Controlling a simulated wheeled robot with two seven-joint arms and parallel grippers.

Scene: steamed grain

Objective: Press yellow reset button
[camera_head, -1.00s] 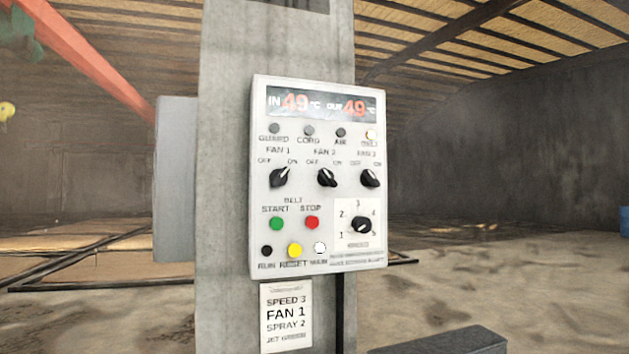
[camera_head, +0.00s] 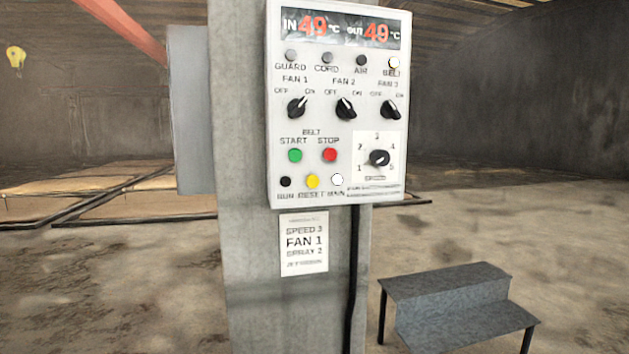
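The yellow reset button (camera_head: 312,181) sits in the bottom row of the white control panel (camera_head: 385,185), between the black RUN button (camera_head: 285,182) and a white lamp or button (camera_head: 337,180). The green START button (camera_head: 295,156) and red STOP button (camera_head: 330,155) are just above it. The panel is fixed to a concrete pillar (camera_head: 240,250). Its display (camera_head: 340,28) reads IN 49 and OUT 49. The BELT lamp (camera_head: 393,62) at the upper right looks white. Neither of my grippers shows.
A grey two-step stool (camera_head: 450,290) stands on the floor right of the pillar. A black cable (camera_head: 352,290) runs down the pillar. A paper notice (camera_head: 304,243) hangs below the panel.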

